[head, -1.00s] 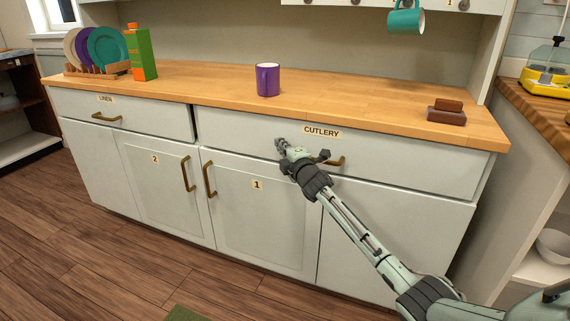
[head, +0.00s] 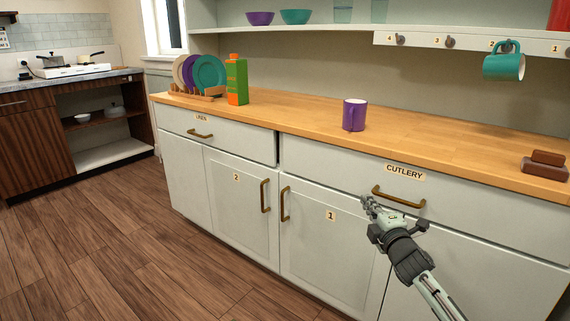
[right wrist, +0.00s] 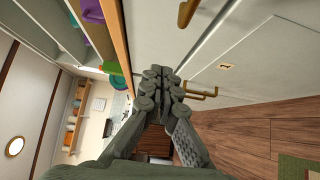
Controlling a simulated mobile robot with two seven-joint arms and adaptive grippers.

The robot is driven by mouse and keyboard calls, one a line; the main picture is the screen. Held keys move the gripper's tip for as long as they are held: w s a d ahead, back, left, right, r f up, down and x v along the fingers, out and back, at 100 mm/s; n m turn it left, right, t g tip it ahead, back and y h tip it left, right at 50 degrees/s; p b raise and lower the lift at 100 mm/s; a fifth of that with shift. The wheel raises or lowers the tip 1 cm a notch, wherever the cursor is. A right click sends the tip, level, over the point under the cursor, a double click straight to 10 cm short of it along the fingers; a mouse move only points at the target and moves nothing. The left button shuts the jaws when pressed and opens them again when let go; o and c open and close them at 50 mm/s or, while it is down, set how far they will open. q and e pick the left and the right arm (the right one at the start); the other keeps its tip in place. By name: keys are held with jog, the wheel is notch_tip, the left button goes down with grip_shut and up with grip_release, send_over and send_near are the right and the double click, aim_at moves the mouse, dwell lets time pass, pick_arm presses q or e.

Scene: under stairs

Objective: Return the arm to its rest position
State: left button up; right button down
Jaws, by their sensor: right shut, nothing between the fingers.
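My right gripper (head: 368,205) is shut and empty in front of the sideboard. In the head view it overlaps the area just left of and below the brass handle (head: 398,197) of the drawer labelled CUTLERY (head: 350,165). That drawer looks closed. In the right wrist view the shut fingers (right wrist: 160,80) show in the middle with nothing between them. My left gripper is not in view.
The wooden counter (head: 440,142) holds a purple mug (head: 354,115), a green-orange carton (head: 236,82), a plate rack (head: 200,92) and a brown block (head: 545,165). A teal mug (head: 503,64) hangs from a hook. Wooden floor (head: 110,230) at the left is clear.

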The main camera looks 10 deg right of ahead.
jog(key=s+a+f+m+g, duration=0.2)
jog(key=s+f+m+g, duration=0.15)
jog(key=s+f, duration=0.5)
jog(key=s+a+f+m+g+h, duration=0.1)
jog(key=s+a+f+m+g, duration=0.2)
jog(key=s+f, duration=0.55)
jog(key=s+f+m+g, duration=0.45)
jog(key=s+f, duration=0.25)
jog(key=f, duration=0.3)
jog(key=s+a+f+m+g, duration=0.2)
jog(key=s, duration=0.5)
jog(key=s+a+f+m+g, duration=0.1)
jog(key=s+a+f+m, duration=0.1)
jog(key=s, duration=0.6)
jog(key=shift+s+f+g+y, duration=0.25)
jog(key=shift+f+g+y, duration=0.15)
jog(key=shift+f, duration=0.05)
jog(key=shift+a, duration=0.1)
